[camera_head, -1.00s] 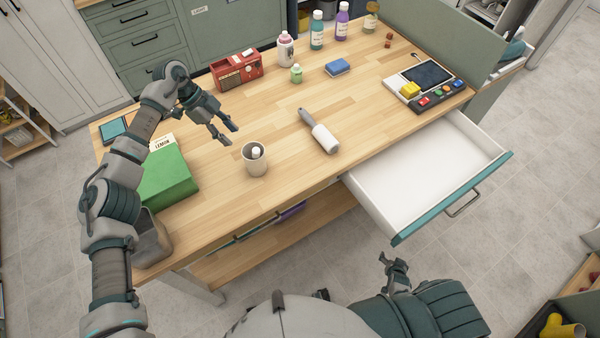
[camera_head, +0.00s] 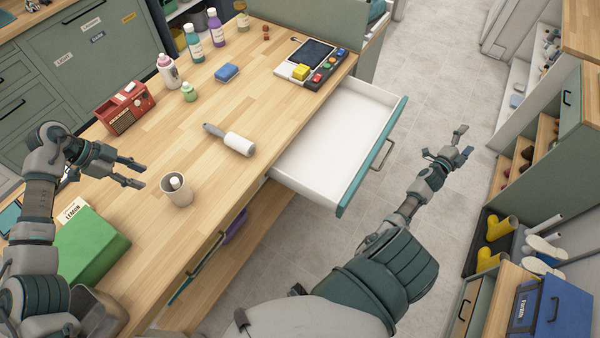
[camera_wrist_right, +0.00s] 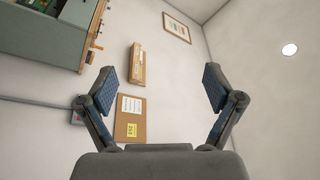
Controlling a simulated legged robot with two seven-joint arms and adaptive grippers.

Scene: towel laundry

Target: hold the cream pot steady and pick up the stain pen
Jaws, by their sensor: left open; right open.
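The cream pot (camera_head: 177,194) stands upright on the wooden table near its front edge. A white-topped pen-like thing (camera_head: 175,183) stands inside it; only its upper end shows. My left gripper (camera_head: 140,174) is open and empty, just behind and to the left of the pot, apart from it. My right gripper (camera_head: 462,140) is open and empty over the floor to the right of the open drawer, far from the pot. The right wrist view shows its spread fingers (camera_wrist_right: 158,90) with only wall behind them.
A lint roller (camera_head: 232,140) lies right of the pot. A green box (camera_head: 92,248) sits on the left. The open white drawer (camera_head: 325,140) juts out between my right arm and the table. A red radio (camera_head: 125,108) and several bottles stand at the back.

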